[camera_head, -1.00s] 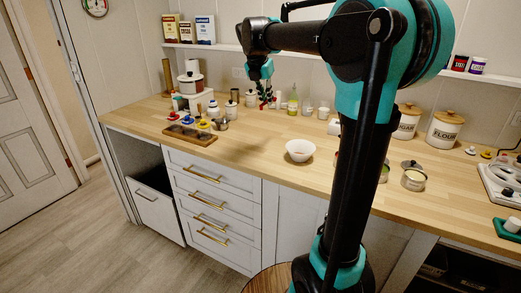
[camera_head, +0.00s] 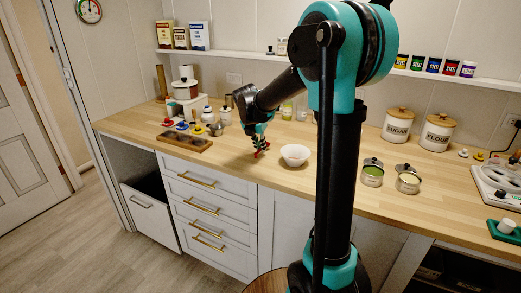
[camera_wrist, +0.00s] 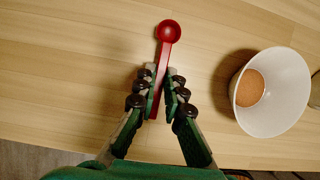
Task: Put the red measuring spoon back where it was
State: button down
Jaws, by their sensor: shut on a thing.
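My gripper (camera_head: 260,142) is low over the wooden counter, just left of the white bowl (camera_head: 295,155). In the wrist view my gripper (camera_wrist: 162,80) is shut on the handle of the red measuring spoon (camera_wrist: 168,32). The spoon's round bowl points away from my gripper, toward the top of that picture. The white bowl (camera_wrist: 296,92) stands to the right, apart from the spoon, with something brown inside. In the head view the red spoon (camera_head: 262,151) shows only as a small red patch at the fingertips. I cannot tell whether it touches the counter.
A dark-brown wooden tray (camera_head: 185,143) lies to the left near the front edge, with small coloured items and a metal cup (camera_head: 216,129) behind it. Jars and a pot stand farther back. Two open-topped tins (camera_head: 408,180) stand right of my arm. Counter left of my gripper is clear.

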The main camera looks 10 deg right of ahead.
jog(key=shift+f, duration=0.6)
jog(key=c, duration=1.6)
grip_release()
jog(key=shift+f, duration=0.1)
jog(key=v, duration=1.2)
jog(key=shift+s, duration=0.15)
